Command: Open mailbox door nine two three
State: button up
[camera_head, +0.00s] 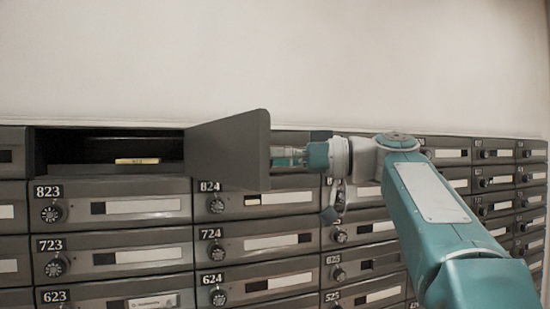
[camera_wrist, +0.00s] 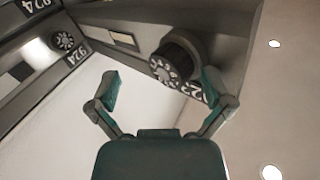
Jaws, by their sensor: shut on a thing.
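The door of mailbox 923 (camera_head: 230,150) stands swung out at the right side of its open compartment (camera_head: 110,152), above 823. A small yellowish item (camera_head: 137,161) lies inside. In the wrist view the door (camera_wrist: 222,38) is tilted, with its dark dial knob (camera_wrist: 175,62) and a partly hidden number label (camera_wrist: 192,91).
Closed mailboxes 823 (camera_head: 115,203) and 824 (camera_head: 255,200) sit below, with more rows under them and to the right. Door 924 (camera_wrist: 30,65) shows at the left of the wrist view. The wall above (camera_head: 270,60) is bare.

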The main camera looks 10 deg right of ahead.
jog(key=shift+w+d+f, duration=0.1)
jog(key=shift+w+f, duration=0.15)
jog(key=shift+w, duration=0.1)
jog(key=o, duration=0.9)
jog(key=shift+c, duration=0.2)
jog(key=v, duration=1.2)
jog(key=shift+s, duration=0.3)
jog(key=shift+a+r, duration=0.15)
jog(key=shift+a, duration=0.05)
